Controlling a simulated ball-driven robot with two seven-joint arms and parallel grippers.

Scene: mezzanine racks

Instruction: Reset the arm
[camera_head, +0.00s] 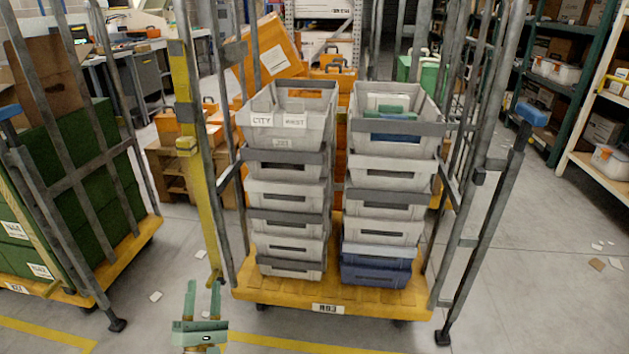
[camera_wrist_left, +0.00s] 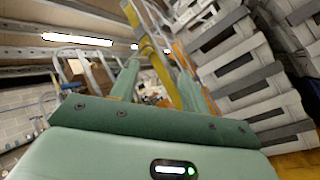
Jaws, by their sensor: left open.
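My left gripper (camera_head: 203,301) is low at the bottom left of the head view, in front of the left front corner of a yellow-based roll cage. Its two green fingers point up in the picture, are spread apart and hold nothing. In the left wrist view the fingers (camera_wrist_left: 157,85) also stand apart, with a yellow post (camera_wrist_left: 150,50) showing between them. My right gripper does not show in either view.
The roll cage (camera_head: 330,310) holds two stacks of grey crates (camera_head: 288,195); the top right crate (camera_head: 393,125) contains items. A second cage with green boxes (camera_head: 75,190) stands left. Racks (camera_head: 560,80) line the right. Open floor (camera_head: 540,290) lies right, with paper scraps.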

